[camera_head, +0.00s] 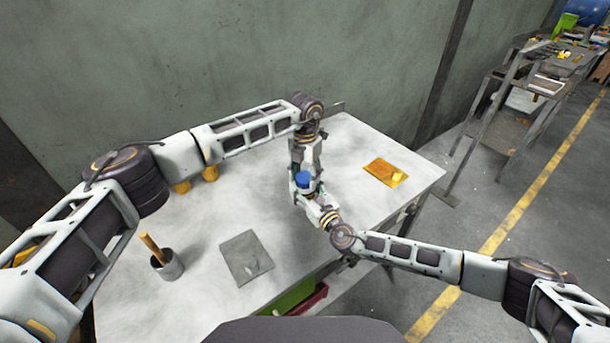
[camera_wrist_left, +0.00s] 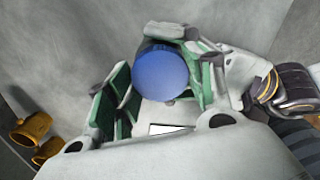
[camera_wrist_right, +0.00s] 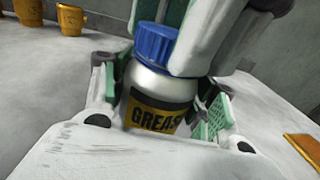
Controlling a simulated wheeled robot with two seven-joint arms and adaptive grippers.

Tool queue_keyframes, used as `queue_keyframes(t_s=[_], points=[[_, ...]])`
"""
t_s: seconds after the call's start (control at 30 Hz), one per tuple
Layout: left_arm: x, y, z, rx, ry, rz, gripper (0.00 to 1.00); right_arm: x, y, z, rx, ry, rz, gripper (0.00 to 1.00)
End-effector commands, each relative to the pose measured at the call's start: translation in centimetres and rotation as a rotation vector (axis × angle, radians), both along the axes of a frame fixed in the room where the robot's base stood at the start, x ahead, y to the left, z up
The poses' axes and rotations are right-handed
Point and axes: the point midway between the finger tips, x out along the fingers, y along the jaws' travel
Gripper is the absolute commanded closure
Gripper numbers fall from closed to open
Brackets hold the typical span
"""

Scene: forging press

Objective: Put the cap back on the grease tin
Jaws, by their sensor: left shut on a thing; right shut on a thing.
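The grease tin (camera_wrist_right: 160,95) is a silver can with a yellow and black label, upright in the right wrist view. My right gripper (camera_wrist_right: 163,112) is shut around its body. The blue ribbed cap (camera_wrist_right: 156,43) sits at the tin's top, in line with it; I cannot tell whether it is fully seated. My left gripper (camera_wrist_left: 160,75) is shut on the cap, whose round blue top shows in the left wrist view (camera_wrist_left: 162,78). In the head view the cap (camera_head: 303,179) shows between the two grippers, above the table. The tin is mostly hidden there.
The light table (camera_head: 200,270) carries a grey plate (camera_head: 246,256), a metal cup (camera_head: 167,266) with a wooden handle in it, yellow cups (camera_head: 210,173) at the back left, and an orange tray (camera_head: 384,173) at the right. A grey wall stands behind.

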Motion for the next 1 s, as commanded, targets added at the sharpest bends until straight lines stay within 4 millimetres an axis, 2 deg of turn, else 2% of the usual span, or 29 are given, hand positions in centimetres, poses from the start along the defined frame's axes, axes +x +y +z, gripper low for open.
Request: queue_keyframes(t_s=[0.17,0.2,0.4,0.77,1.0], points=[[0.0,0.0,0.0,0.001,-0.001,0.000,0.76,0.0,0.0,0.0,0.000,-0.001,-0.001,1.00],[0.0,0.0,0.0,0.001,-0.001,0.000,0.46,0.0,0.0,0.0,0.000,-0.001,-0.001,1.00],[0.0,0.0,0.0,0.001,-0.001,0.001,0.22,0.0,0.0,0.0,0.000,-0.001,-0.001,1.00],[0.0,0.0,0.1,0.000,0.000,0.000,0.22,0.0,0.0,0.0,0.000,-0.001,-0.001,1.00],[0.1,0.0,1.2,0.000,-0.001,0.000,0.22,0.0,0.0,0.0,0.000,-0.001,-0.001,1.00]])
